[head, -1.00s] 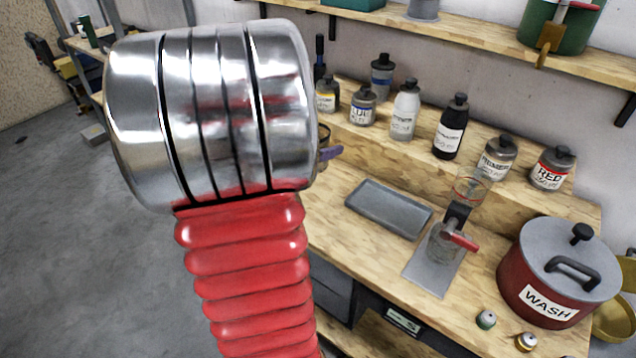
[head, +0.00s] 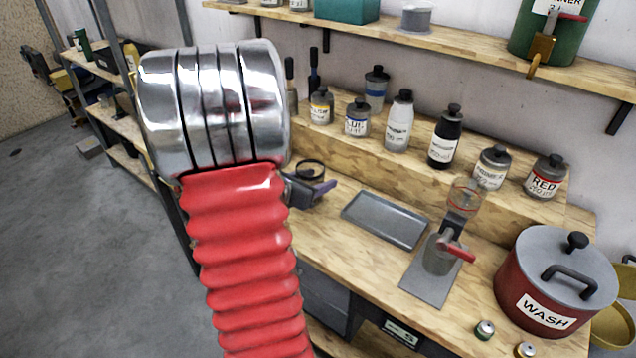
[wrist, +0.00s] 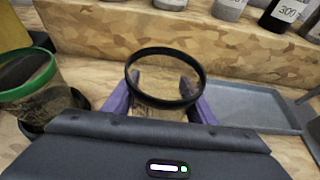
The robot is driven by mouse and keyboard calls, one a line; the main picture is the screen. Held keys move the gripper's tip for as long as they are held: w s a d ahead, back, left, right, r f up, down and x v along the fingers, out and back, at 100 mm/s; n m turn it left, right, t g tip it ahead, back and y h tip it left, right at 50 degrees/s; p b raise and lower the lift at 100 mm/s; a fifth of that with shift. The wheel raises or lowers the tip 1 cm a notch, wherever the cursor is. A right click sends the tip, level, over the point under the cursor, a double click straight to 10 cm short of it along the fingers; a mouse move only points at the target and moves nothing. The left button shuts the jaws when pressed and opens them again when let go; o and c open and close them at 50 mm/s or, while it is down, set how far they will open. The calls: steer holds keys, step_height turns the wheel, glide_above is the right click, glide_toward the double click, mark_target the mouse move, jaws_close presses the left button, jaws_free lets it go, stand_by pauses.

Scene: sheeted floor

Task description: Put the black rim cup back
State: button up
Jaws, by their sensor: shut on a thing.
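The black rim cup (wrist: 163,103) is clear and looks upright in the middle of the wrist view. Its black rim also shows in the head view (head: 309,163), just right of my arm. My gripper (wrist: 158,96) has purple fingers on both sides of the cup and is shut on it. In the head view, one purple finger of my gripper (head: 318,190) shows beside the bench's left part. The lower cup is hidden, so I cannot tell whether it touches the bench.
A green rim cup (wrist: 28,88) stands left of my gripper. A grey tray (head: 385,220) lies to the right. A press with a red handle (head: 457,250) and a red WASH pot (head: 555,280) stand farther right. Several bottles (head: 398,122) line the raised back shelf.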

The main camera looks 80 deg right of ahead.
steer(key=shift+f, duration=0.95)
steer(key=shift+f, duration=0.15)
steer(key=o, duration=1.3)
steer(key=shift+w+a+r, duration=0.1)
steer(key=shift+a+r, duration=0.05)
steer(key=shift+r, duration=0.05)
steer(key=v, duration=1.1)
steer(key=shift+w+a+r, duration=0.1)
steer(key=shift+a+r, duration=0.15)
steer(key=shift+a, duration=0.05)
steer(key=shift+w, duration=0.1)
